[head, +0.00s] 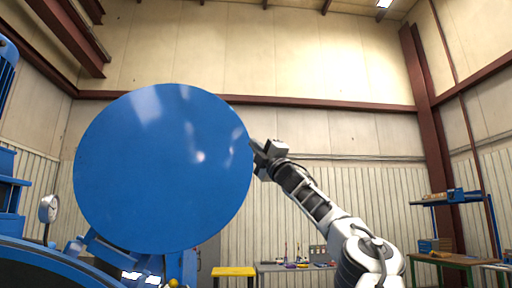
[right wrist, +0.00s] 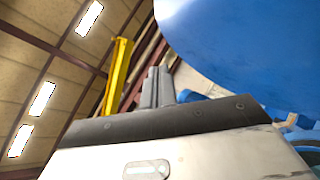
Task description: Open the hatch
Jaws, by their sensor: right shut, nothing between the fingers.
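The hatch (head: 160,170) is a large round blue disc standing up on its lower blue mount, its flat face turned toward me in the head view. My right gripper (head: 257,146) is at the right edge of the hatch; I cannot tell whether it touches. In the right wrist view its fingers (right wrist: 158,85) are together with nothing between them, and the blue hatch (right wrist: 235,40) fills the upper right beside them. My left gripper is not in view.
Blue furnace parts and a gauge (head: 48,207) stand at the lower left. A yellow table (head: 233,271) and a workbench with small tools stand behind. A yellow beam (right wrist: 118,72) shows overhead.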

